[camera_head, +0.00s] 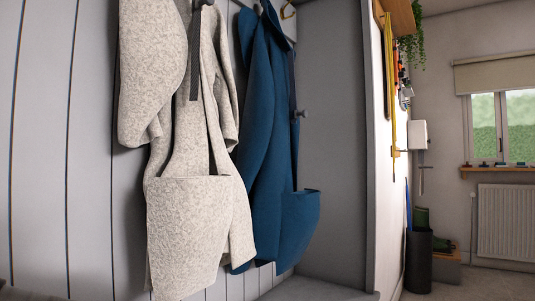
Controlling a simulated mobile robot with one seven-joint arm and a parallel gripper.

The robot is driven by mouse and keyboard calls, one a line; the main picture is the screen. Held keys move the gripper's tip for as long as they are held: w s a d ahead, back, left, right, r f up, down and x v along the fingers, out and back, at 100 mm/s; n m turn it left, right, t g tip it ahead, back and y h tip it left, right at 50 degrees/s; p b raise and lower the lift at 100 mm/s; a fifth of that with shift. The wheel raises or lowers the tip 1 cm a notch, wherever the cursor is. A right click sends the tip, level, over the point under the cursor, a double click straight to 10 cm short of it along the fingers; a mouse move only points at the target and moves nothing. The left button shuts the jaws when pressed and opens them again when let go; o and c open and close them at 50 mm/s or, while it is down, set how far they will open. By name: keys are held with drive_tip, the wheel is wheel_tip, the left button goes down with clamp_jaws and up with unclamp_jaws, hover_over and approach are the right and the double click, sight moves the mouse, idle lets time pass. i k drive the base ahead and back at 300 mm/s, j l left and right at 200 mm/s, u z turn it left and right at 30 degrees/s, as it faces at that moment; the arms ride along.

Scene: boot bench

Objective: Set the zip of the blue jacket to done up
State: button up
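The blue jacket (268,150) hangs against the panelled wall in the middle of the view, to the right of a pale speckled coat. A dark strip runs down its right part, with a small dark knob-like piece (300,114) at about mid-height, which may be the zip pull. I cannot tell from here whether the zip is done up or open. A pocket-like flap (300,220) stands out at the jacket's lower right. My gripper is not in view.
The speckled coat (190,225) hangs close on the left, partly beside the blue jacket. A grey side panel (332,130) stands just right of the jacket, above a grey bench (325,290). A dark bin (418,262) and a radiator (505,222) are farther right.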

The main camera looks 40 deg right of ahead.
sight(304, 114)
drive_tip(key=z, duration=1.35)
